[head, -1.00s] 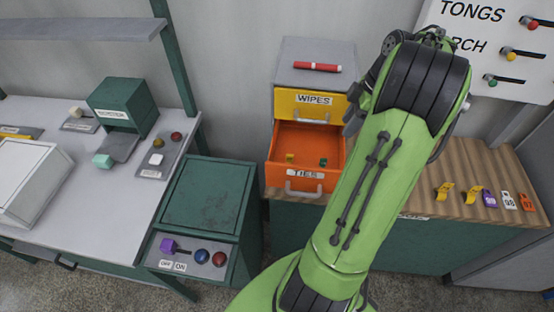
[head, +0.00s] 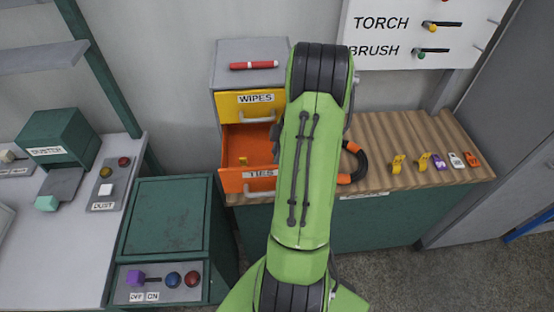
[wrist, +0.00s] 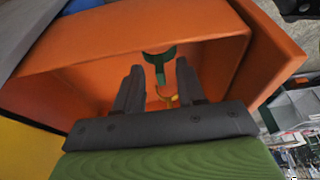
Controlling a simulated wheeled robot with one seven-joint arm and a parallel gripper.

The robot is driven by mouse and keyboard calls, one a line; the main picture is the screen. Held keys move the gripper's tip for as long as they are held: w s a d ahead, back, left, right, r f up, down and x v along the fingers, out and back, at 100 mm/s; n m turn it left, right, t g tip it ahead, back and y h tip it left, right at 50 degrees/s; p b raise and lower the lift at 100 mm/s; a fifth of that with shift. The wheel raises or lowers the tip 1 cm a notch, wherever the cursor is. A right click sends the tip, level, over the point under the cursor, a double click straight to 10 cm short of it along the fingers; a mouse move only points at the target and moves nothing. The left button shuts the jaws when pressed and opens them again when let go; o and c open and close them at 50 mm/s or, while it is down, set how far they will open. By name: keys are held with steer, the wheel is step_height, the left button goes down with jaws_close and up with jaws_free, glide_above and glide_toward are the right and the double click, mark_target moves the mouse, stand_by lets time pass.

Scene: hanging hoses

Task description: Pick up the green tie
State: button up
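The green tie (wrist: 159,64) is in the open orange drawer (head: 232,178) labelled TIES. In the wrist view it shows between and beyond my fingertips, with a forked top end. My gripper (wrist: 160,66) is open, its two dark fingers apart and pointing into the drawer. Nothing is held, and I cannot tell whether the fingers touch the tie. A yellow tie (wrist: 168,99) lies near the green one and also shows in the head view (head: 243,161). In the head view my arm hides the green tie and my gripper.
The shut yellow WIPES drawer (head: 246,104) is just above, with a red marker (head: 254,65) on the cabinet top. A black and orange ring-shaped thing (head: 352,165) and small coloured clips (head: 422,162) are on the wooden counter (head: 400,130). A green cabinet (head: 165,220) stands at left.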

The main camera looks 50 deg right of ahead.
jaws_close()
stand_by(0.3)
step_height(320, 180, up, 10)
stand_by(0.4)
stand_by(0.6)
